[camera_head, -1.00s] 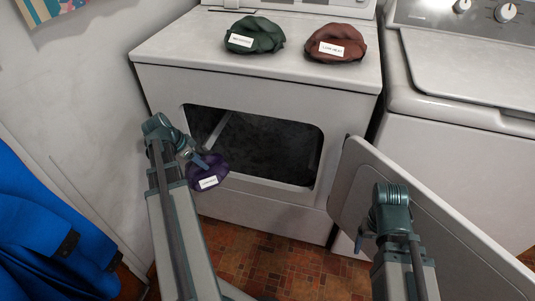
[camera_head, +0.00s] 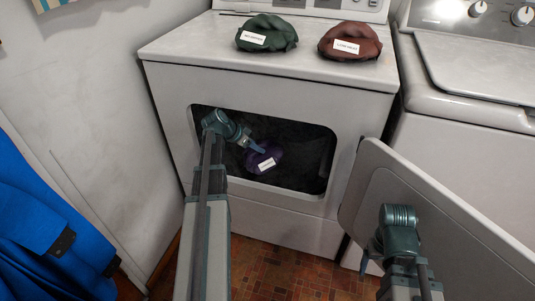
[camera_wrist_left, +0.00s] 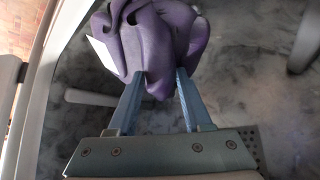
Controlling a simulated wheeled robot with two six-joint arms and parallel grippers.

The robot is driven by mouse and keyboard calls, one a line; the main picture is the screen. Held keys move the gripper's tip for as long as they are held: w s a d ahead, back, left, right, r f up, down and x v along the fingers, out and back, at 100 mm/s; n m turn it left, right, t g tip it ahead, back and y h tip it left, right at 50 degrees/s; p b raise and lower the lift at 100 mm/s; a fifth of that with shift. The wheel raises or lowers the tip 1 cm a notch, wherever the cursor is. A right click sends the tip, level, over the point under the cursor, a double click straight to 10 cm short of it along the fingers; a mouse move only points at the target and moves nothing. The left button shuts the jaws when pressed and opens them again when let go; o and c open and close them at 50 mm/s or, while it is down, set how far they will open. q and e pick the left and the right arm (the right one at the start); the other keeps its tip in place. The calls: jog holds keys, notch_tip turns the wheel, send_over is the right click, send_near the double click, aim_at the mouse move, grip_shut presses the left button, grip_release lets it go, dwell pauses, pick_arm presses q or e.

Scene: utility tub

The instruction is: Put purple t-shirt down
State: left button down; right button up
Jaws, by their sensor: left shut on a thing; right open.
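The purple t-shirt (camera_head: 265,159) is a crumpled bundle with a white label, inside the dark opening of the dryer (camera_head: 330,215). My left gripper (camera_head: 258,150) reaches through the opening and is shut on it. In the left wrist view the t-shirt (camera_wrist_left: 160,40) is pinched between the two blue fingertips (camera_wrist_left: 161,78), with the grey drum wall behind. Whether it touches the drum floor cannot be told. My right gripper (camera_head: 367,252) is open and empty in front of the open dryer door (camera_head: 385,170).
A green bundle (camera_head: 268,33) and a reddish-brown bundle (camera_head: 350,41), both labelled, lie on the dryer top. A washer (camera_head: 470,110) stands at right. Blue cloth (camera_head: 45,220) hangs at left. The opening's rim surrounds my left arm. In the wrist view, pale drum fins (camera_wrist_left: 90,98) show.

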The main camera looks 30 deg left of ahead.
aim_at(267, 151)
pick_arm(q)
jog(key=f+b, duration=0.1)
jog(key=f, duration=0.1)
jog(key=w+f+b, duration=0.1)
jog(key=f+b, duration=0.1)
jog(key=f, duration=0.1)
jog(key=shift+w+d+f+b, duration=0.1)
jog(key=shift+d+f+b, duration=0.1)
jog(key=shift+b, duration=0.1)
jog(key=shift+w+r+p, duration=0.25)
jog(key=shift+r+p, duration=0.15)
jog(key=shift+p, duration=0.2)
jog(key=shift+d+f+g, duration=0.1)
jog(key=shift+g, duration=0.2)
pick_arm(e)
notch_tip(267, 151, down, 4)
jog(key=shift+s+a+f, duration=0.1)
pick_arm(q)
jog(key=shift+w, duration=0.1)
